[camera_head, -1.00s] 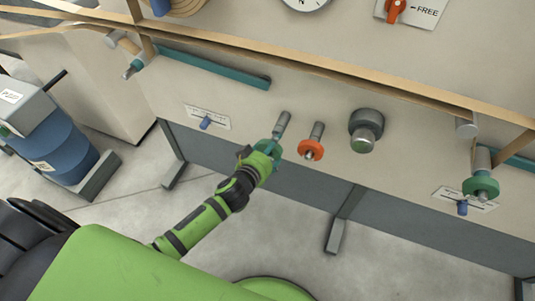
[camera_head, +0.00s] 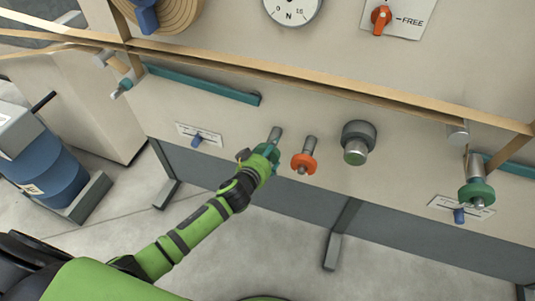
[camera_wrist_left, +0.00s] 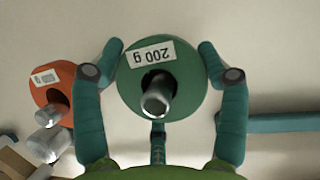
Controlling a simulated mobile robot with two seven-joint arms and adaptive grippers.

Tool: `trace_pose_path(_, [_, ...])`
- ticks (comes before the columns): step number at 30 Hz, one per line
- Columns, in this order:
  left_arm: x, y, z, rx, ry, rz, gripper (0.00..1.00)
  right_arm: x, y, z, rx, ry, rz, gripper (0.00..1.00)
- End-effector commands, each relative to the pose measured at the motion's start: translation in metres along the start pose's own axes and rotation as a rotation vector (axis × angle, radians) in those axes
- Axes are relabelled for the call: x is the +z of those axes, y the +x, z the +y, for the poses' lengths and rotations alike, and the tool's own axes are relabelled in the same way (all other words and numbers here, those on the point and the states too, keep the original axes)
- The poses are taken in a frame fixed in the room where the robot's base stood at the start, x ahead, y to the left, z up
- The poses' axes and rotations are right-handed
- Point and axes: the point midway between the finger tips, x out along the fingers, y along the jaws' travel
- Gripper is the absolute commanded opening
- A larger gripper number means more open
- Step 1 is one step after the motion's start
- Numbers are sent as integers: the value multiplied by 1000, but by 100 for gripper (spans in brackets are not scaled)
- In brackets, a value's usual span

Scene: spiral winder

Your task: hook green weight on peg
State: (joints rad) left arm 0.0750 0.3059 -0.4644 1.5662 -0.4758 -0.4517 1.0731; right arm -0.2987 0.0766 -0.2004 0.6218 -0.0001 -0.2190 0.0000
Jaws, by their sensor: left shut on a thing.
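My left gripper (camera_head: 267,152) is at the panel, by a grey metal peg (camera_head: 276,134). The green weight (camera_wrist_left: 186,76) is a disc with a "200 g" label. In the left wrist view the two fingers of my left gripper (camera_wrist_left: 162,50) lie on either side of it and are shut on it. A metal peg end (camera_wrist_left: 157,97) shows through the disc's centre, so the weight is around the peg. In the head view the gripper hides most of this weight. My right gripper is in neither view.
An orange weight (camera_head: 304,163) hangs on the peg just right; it also shows in the left wrist view (camera_wrist_left: 65,82). Another green weight (camera_head: 477,194) hangs far right by the tan strap. A grey knob (camera_head: 357,142) sticks out between. A teal bar (camera_head: 203,84) runs upper left.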

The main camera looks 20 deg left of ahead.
Motion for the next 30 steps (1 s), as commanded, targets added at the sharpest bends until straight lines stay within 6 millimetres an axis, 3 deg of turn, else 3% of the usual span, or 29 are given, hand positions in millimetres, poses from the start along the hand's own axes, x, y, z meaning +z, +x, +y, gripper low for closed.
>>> trace_pose_path(2, [-1, 0, 0, 1, 0, 2, 15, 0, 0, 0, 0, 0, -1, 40])
trace_pose_path(3, [-1, 0, 0, 1, 0, 2, 90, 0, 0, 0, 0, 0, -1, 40])
trace_pose_path(4, [-1, 0, 0, 1, 0, 2, 100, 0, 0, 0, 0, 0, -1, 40])
trace_pose_path(19, [2, -7, 0, 0, 1, -2, 100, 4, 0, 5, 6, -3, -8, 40])
trace_pose_path(23, [1, -24, 0, 0, -1, -1, 100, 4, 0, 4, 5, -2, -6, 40])
trace_pose_path(30, [2, -73, 0, 0, -1, -3, 100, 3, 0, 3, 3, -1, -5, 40])
